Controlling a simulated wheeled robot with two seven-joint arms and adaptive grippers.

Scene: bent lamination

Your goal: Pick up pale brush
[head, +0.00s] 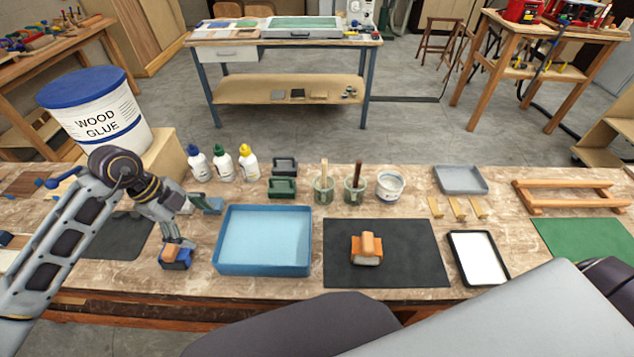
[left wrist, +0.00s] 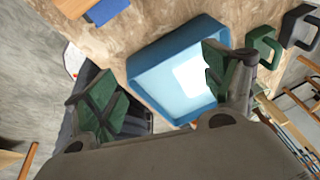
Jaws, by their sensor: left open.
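The pale brush (head: 324,170) stands handle up in a green pot (head: 323,190), toward the back of the bench in the head view. Its bristle end is hidden inside the pot. Beside it, a dark-handled brush (head: 358,172) stands in a similar pot. My left gripper (head: 178,242) is far to the left and nearer to me, close to a blue and orange block (head: 175,259). In the left wrist view my gripper (left wrist: 163,82) has its fingers spread, with nothing held. I cannot make out the pale brush there. My right gripper is not in view.
A blue tray (head: 217,265) lies between my left gripper and the pots. A white tub (head: 390,187) stands close on the right. A black mat (head: 405,245) holds an orange block.

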